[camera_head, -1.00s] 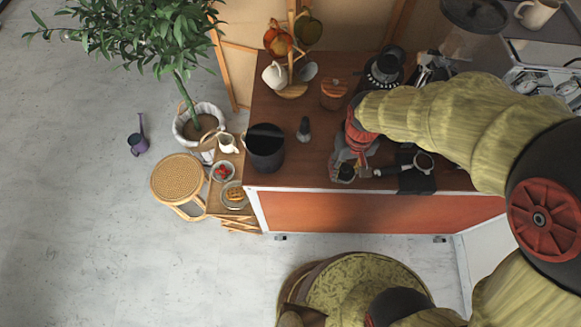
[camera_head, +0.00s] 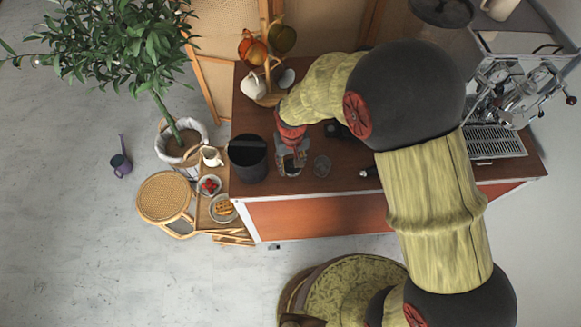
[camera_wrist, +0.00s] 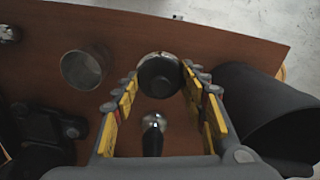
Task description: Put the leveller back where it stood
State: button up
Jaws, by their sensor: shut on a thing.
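The leveller (camera_wrist: 158,75), a round black-topped puck with a pale metal rim, sits between the fingertips of my gripper (camera_wrist: 160,82) in the wrist view. My gripper is shut on it. In the head view my gripper (camera_head: 291,160) is over the left part of the brown counter (camera_wrist: 200,38), near the front edge, and mostly covers the leveller. I cannot tell whether the leveller touches the counter. A small tamper-like tool (camera_wrist: 153,133) with a shiny top and dark handle shows between the fingers, nearer the palm; my arm hides it in the head view.
A black bin (camera_head: 248,157) stands close to the left of my gripper. A grey cup (camera_head: 322,166) is close on the right, also in the wrist view (camera_wrist: 84,68). A dark object (camera_wrist: 40,130) lies beyond it. The front edge is near.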

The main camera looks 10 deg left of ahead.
aim_at(290, 168)
jog(key=shift+w+a+f, duration=0.1)
jog(key=shift+a+f, duration=0.15)
jog(key=shift+f, duration=1.5)
jog(key=shift+f, duration=0.2)
jog(key=o, duration=1.3)
jog(key=shift+r, duration=0.1)
notch_tip(290, 168, up, 12)
jog(key=shift+r, duration=0.1)
jog(key=shift+d, duration=0.1)
